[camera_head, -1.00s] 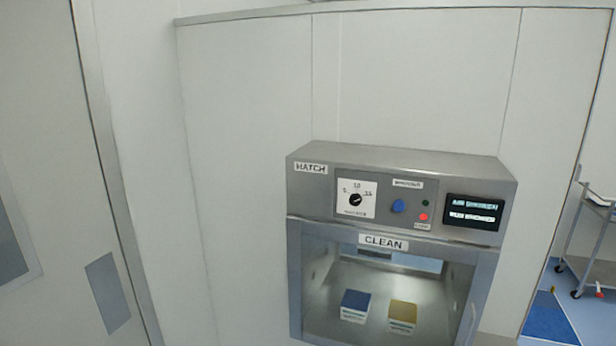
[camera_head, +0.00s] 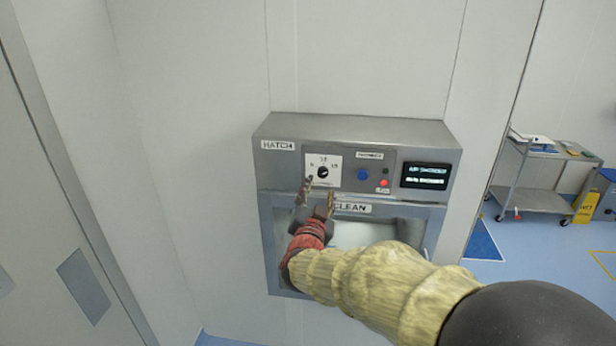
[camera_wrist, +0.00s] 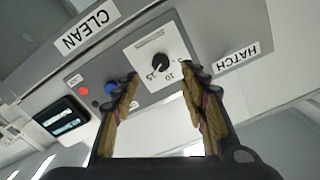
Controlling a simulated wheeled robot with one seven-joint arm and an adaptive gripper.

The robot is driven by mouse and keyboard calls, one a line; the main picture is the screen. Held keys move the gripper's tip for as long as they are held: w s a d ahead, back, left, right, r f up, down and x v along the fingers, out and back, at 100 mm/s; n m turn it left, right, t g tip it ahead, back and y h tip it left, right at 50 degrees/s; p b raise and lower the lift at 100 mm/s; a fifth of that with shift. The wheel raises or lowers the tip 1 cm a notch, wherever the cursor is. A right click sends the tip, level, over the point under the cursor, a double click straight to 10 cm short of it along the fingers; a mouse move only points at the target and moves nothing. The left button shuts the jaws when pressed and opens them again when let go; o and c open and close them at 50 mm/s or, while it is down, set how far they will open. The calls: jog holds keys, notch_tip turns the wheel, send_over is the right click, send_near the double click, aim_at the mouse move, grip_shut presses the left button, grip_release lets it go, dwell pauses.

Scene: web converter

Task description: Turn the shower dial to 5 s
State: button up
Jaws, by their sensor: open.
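The shower dial (camera_head: 322,172) is a small black knob on a white plate marked 5, 10 and 15, on the grey HATCH panel. It also shows in the wrist view (camera_wrist: 160,62), where its pale pointer seems to aim toward 15. My gripper (camera_head: 318,190) is open and empty, just below and in front of the dial plate. In the wrist view the two yellow-padded fingers (camera_wrist: 160,74) are spread to either side of the dial's position. I see no contact with the knob. My arm hides much of the hatch window.
Right of the dial are a blue button (camera_head: 362,174), a red light (camera_head: 384,183) and a dark display (camera_head: 425,176). A CLEAN label (camera_head: 352,208) sits below. A metal cart (camera_head: 540,190) and a yellow sign (camera_head: 587,206) stand at the far right.

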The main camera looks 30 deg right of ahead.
aim_at(322, 175)
jog(key=p+x, duration=0.1)
jog(key=x, duration=0.7)
jog(key=shift+s, duration=0.1)
jog(key=c, duration=0.3)
jog(key=c, duration=0.8)
grip_shut()
